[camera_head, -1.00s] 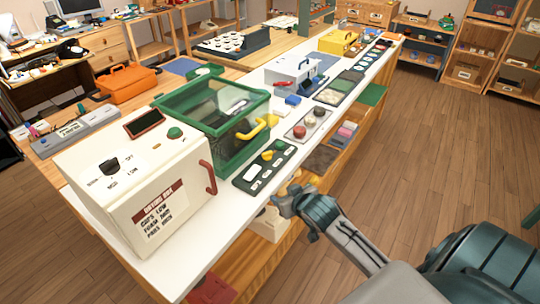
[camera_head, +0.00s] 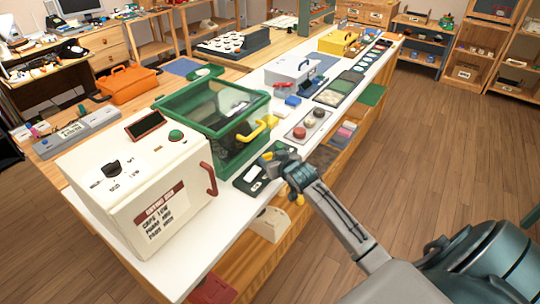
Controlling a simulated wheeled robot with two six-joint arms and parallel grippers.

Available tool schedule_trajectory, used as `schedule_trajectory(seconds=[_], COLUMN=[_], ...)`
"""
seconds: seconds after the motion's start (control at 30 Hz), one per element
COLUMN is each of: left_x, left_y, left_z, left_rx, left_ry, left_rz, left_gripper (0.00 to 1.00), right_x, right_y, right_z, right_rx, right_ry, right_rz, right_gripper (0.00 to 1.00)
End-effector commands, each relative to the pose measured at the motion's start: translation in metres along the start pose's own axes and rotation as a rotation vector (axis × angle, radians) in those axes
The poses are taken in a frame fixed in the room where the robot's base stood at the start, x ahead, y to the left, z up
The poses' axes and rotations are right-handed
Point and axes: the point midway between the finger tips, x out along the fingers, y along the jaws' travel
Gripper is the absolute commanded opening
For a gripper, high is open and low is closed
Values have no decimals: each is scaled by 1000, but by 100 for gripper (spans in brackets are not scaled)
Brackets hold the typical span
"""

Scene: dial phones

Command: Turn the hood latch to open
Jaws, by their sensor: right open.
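A green-framed hood (camera_head: 181,121) with clear panes stands on the white counter, with a yellow handle (camera_head: 252,131) on its front right side. A dark control panel (camera_head: 248,187) with a white label lies in front of it. My right gripper (camera_head: 272,158) is open and over this panel, its fingers at the far part. It hides the panel's yellow and green knobs, so I cannot tell whether it touches them. No part is clearly readable as the latch. My left gripper is not in view.
A white box (camera_head: 135,180) with a dial, green button and red handle stands at the near left. Beyond the dark panel are a panel of round buttons (camera_head: 307,125) and a grey box (camera_head: 291,72). The floor at the right is clear.

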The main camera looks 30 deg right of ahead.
Motion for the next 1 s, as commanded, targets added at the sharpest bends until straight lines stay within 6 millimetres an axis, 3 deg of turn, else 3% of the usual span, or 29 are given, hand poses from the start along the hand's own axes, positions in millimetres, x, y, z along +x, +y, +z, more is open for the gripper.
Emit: schedule_trajectory(seconds=[0.2, 0.53, 0.57, 0.7, 0.8, 1.0], left_x=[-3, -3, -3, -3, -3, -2], left_y=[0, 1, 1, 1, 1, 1], left_z=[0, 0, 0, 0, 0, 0], left_rx=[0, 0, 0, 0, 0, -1], left_ry=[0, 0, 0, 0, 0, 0], left_rz=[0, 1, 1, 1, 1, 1], left_gripper=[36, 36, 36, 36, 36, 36], right_x=[21, 24, 24, 24, 24, 24], right_y=[0, 0, 0, 0, 0, 0], right_z=[0, 0, 0, 0, 0, 1], right_rx=[-1, -1, -2, -1, -1, -3], right_ry=[-1, -1, -1, -1, -1, -1], right_rz=[1, 1, 1, 1, 0, -8], right_gripper=[58, 58, 56, 29, 13, 14])
